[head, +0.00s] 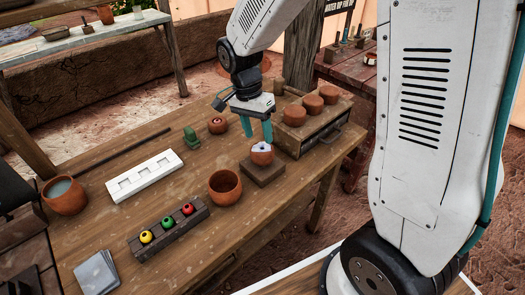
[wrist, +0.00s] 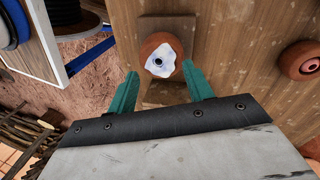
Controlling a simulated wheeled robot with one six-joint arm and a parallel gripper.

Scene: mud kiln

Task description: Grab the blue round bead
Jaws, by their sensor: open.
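A small clay cup (head: 262,158) stands on a square wooden block (head: 263,173) on the table. White crumpled lining shows in its mouth. A small dark-blue round bead (wrist: 158,61) sits in the middle of that lining in the wrist view; in the head view it is too small to make out clearly. My gripper (head: 258,135) has teal fingers, open and empty, pointing down over the cup. In the wrist view my gripper's fingertips (wrist: 159,73) lie to the left and right of the cup, slightly nearer than the bead. Contact with the cup cannot be told.
A wooden rack (head: 166,237) holds yellow, green and red beads. A drawer box (head: 312,139) bearing three clay pots stands close behind the block.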

